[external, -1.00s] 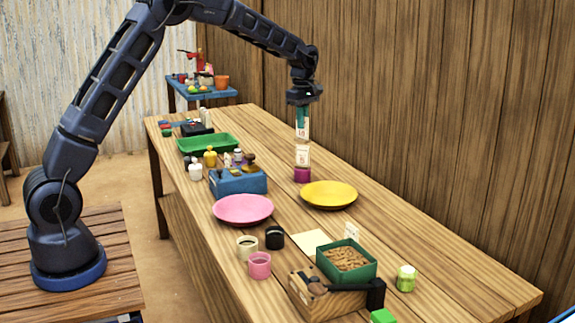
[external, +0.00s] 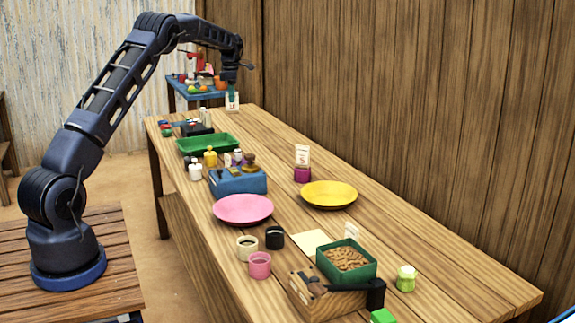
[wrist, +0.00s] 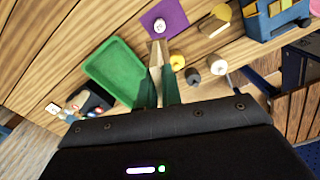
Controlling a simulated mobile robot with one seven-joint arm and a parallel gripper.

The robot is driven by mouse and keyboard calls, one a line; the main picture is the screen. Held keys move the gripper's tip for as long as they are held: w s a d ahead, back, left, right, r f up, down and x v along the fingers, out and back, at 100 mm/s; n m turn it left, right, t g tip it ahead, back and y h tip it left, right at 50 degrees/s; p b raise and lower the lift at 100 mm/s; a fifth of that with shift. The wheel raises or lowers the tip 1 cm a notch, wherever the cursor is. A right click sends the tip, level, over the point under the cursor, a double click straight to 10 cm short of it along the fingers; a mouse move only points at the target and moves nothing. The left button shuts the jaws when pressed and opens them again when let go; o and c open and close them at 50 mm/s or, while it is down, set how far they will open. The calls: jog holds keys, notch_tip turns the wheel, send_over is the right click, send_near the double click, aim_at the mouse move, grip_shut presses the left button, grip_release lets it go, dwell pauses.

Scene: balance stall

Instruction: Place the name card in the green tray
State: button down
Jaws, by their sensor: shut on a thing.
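The name card (external: 232,103) is a small white card with dark marks. My gripper (external: 232,92) is shut on it and holds it upright above the far end of the table. In the wrist view the card shows nearly edge-on between the fingers (wrist: 158,75). The green tray (external: 207,136) lies on the table, lower and to the left of my gripper in the external view. In the wrist view the tray (wrist: 98,68) is just left of the fingers and looks empty.
Pink (external: 243,209) and yellow plates (external: 329,194) lie nearer.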

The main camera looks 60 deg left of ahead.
jog(key=s+a+n, duration=0.4)
jog(key=s+a, duration=0.9)
jog(key=a, duration=0.3)
notch_tip(320, 180, down, 20)
jog(key=shift+w+a+f, duration=0.1)
jog(key=shift+f, duration=0.1)
jog(key=shift+f, duration=0.1)
jog(key=c, duration=1.6)
grip_release()
notch_tip(320, 180, up, 12)
jog(key=shift+r, duration=0.1)
